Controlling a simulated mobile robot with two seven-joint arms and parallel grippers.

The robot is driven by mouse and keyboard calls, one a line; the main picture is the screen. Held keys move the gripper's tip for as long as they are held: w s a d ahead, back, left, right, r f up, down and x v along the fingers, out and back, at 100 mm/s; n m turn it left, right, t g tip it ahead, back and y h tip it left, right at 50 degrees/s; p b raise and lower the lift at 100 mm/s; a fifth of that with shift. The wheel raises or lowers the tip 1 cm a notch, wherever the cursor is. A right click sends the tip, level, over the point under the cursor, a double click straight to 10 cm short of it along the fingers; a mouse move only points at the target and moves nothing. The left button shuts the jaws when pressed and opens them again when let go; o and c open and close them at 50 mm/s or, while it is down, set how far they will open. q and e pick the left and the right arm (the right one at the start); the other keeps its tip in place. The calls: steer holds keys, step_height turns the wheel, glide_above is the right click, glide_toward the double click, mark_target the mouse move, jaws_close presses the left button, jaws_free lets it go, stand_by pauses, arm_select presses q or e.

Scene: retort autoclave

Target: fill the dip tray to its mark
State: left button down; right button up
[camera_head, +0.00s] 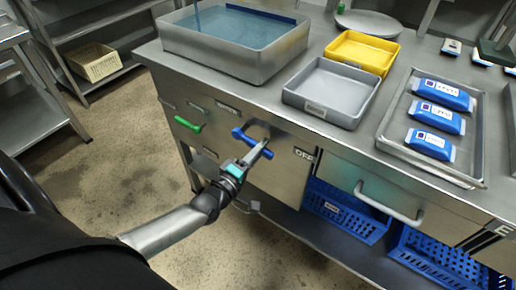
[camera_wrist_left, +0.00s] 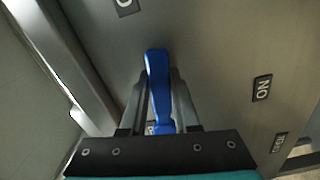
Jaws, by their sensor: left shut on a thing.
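The dip tray (camera_head: 285,66) is a large grey basin on the steel counter at the upper left of the head view. A blue lever handle (camera_head: 240,135) sits on the counter's front panel below the tray. My left gripper (camera_head: 257,151) is shut on this blue handle; the handle also shows between its fingers in the left wrist view (camera_wrist_left: 157,80). My right gripper is not in view.
A green handle (camera_head: 187,124) is left of the blue one. An OFF label (camera_head: 304,154) is to its right. A grey tray (camera_head: 331,88), a yellow tray (camera_head: 362,51) and a metal tray (camera_head: 470,179) with blue pouches stand on the counter. A drawer handle (camera_head: 388,206) sticks out.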

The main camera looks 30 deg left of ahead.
arm_select(q)
steer(key=shift+r+n+p, duration=0.4)
steer(key=shift+r+n, duration=0.35)
steer(key=shift+n, duration=0.35)
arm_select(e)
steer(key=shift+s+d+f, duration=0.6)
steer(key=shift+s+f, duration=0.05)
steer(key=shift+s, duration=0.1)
arm_select(q)
steer(key=c, duration=0.6)
jaws_free()
steer(key=shift+c, duration=0.2)
steer(key=shift+s, duration=0.1)
steer(key=shift+s, duration=0.3)
steer(key=s+a+p, duration=0.1)
steer(key=s+p, duration=0.2)
steer(key=s, duration=1.1)
steer(key=shift+s, duration=0.25)
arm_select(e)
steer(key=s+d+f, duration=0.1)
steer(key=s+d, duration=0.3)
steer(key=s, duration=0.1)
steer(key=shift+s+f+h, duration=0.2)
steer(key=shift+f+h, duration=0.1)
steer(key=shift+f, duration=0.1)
